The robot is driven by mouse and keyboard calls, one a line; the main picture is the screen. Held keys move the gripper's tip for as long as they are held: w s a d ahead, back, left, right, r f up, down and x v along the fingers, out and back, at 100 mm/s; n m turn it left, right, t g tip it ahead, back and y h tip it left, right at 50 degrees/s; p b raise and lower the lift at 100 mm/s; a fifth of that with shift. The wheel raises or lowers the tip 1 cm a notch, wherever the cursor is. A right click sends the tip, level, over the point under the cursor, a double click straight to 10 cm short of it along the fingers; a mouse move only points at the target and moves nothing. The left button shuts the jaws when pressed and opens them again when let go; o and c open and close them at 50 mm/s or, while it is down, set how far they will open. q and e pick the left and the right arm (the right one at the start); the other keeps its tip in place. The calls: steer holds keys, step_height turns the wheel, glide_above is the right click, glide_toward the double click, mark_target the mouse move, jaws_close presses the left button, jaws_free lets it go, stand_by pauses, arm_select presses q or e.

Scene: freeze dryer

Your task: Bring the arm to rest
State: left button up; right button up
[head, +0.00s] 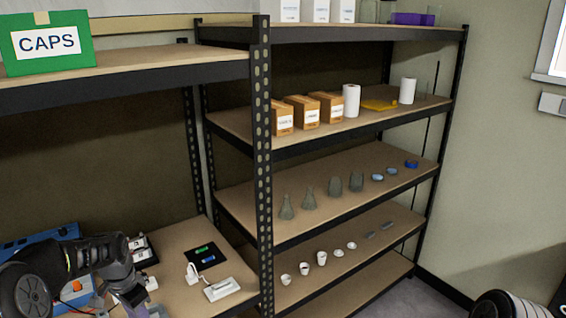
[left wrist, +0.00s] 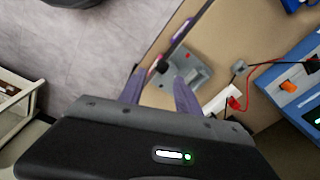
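My left arm comes in at the lower left of the head view. Its gripper (head: 138,300) is low, near the front of the lower left shelf (head: 185,290), partly cut off by the picture's bottom edge. In the left wrist view the two purple fingers of the left gripper (left wrist: 160,92) stand apart with nothing seen held between them. Beyond the fingertips is a grey device with a red button (left wrist: 187,75) on the brown board; I cannot tell whether they touch it. My right gripper is not in view.
A blue instrument (left wrist: 300,85) with red and black leads stands beside the grey device. In the head view a white power strip (head: 221,289) and a black tray (head: 207,257) lie on the same shelf. A black perforated post (head: 262,170) stands right of them. Grey floor (left wrist: 85,50) is open.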

arm_select(q)
steer(key=w+d+f+n+t+h, duration=0.1)
steer(key=d+f+n+t+h, duration=0.3)
steer(key=d+f, duration=1)
steer(key=s+d+f+n+g+b, duration=0.1)
steer(key=s+d+f, duration=0.3)
steer(key=s, duration=0.5)
steer(key=s+d+f+n+g+b, duration=0.1)
steer(key=s+d+f, duration=0.3)
steer(key=s+d, duration=0.5)
steer(key=s+d+f+n+g+b, duration=0.1)
steer(key=s+d+f+g, duration=0.1)
steer(key=s+d+f, duration=0.2)
steer(key=s+d, duration=0.3)
steer(key=s, duration=0.2)
steer(key=shift+d+f+g, duration=0.2)
steer(key=shift+f+g, duration=0.05)
steer(key=shift+g, duration=0.05)
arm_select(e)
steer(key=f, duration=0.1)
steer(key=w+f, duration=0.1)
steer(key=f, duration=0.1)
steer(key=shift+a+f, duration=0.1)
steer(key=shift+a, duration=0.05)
arm_select(q)
steer(key=shift+w, duration=0.1)
